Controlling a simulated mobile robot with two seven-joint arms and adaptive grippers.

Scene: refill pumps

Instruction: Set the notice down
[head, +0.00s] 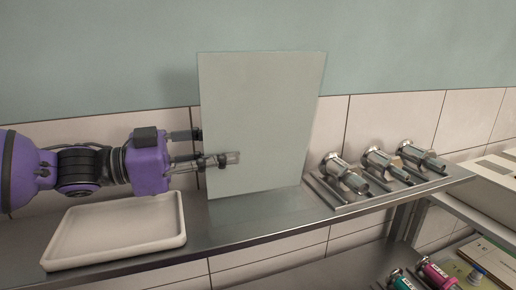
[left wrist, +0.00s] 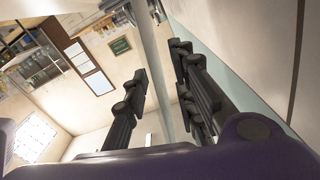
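The notice is a blank pale grey-green panel (head: 265,115). It stands nearly upright on the metal shelf in front of the tiled wall, its bottom edge at the shelf surface, its top leaning slightly back. My left gripper (head: 208,148) comes from the left at the panel's left edge, one finger in front of its face and one behind. In the left wrist view the panel's edge (left wrist: 158,60) runs between the spread fingers (left wrist: 160,90), with a gap visible beside the near finger. The gripper looks open around the edge. My right gripper is out of view.
A white tray (head: 60,240) sits on the metal shelf (head: 265,225) below my left arm. Several metal pumps (head: 345,172) on a rack stand to the right of the panel. Coloured pump items (head: 437,274) and a booklet (head: 490,258) lie on a lower surface at right.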

